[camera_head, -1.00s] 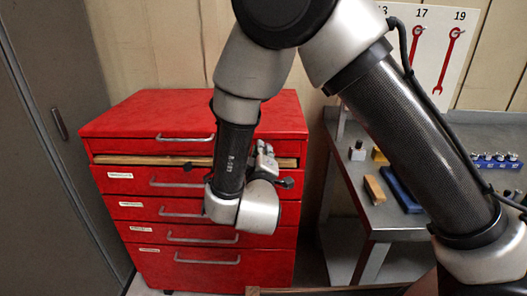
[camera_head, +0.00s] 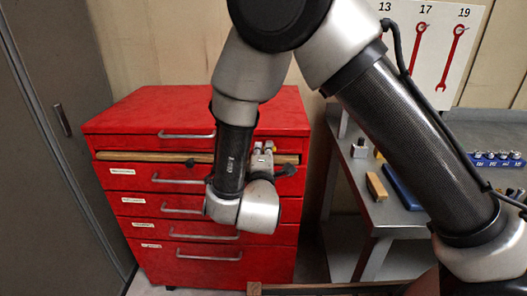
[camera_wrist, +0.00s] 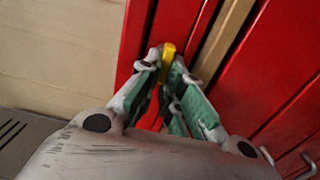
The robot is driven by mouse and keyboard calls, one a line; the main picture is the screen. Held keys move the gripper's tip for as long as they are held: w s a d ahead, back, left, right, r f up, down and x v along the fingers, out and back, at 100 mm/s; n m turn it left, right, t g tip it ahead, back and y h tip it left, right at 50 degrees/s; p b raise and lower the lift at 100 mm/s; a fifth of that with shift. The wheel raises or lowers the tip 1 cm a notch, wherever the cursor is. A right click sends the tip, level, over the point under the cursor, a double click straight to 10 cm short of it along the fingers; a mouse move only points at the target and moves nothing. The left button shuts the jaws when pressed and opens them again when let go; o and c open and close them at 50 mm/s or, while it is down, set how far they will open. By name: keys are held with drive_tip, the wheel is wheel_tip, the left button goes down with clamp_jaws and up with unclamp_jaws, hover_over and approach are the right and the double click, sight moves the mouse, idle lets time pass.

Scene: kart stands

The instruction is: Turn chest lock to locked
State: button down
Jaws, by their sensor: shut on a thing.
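The red tool chest (camera_head: 120,122) stands at the left in the head view, its front facing me. My gripper (camera_head: 263,150) is at the right part of its upper front, near the wooden strip. In the wrist view my gripper (camera_wrist: 167,62) has its green-sided fingers closed around a small yellow piece (camera_wrist: 168,49), which looks like the handle of the chest lock. The yellow piece is against the red chest front (camera_wrist: 140,30). The lock's body and its exact turn are hidden by the fingers; in the head view my gripper and wrist cover it.
A wooden strip (camera_head: 140,157) runs across the chest below the top drawer. Several drawers with metal handles lie below. A grey bench (camera_head: 370,215) with small blocks and blue sockets stands at the right. A grey cabinet (camera_head: 40,180) stands at the left.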

drive_tip(key=shift+f, duration=0.1)
idle(0.3)
drive_tip(key=c, duration=1.6)
unclamp_jaws()
drive_tip(key=shift+o, duration=0.2)
drive_tip(key=s, duration=1.2)
drive_tip(key=shift+a, duration=0.2)
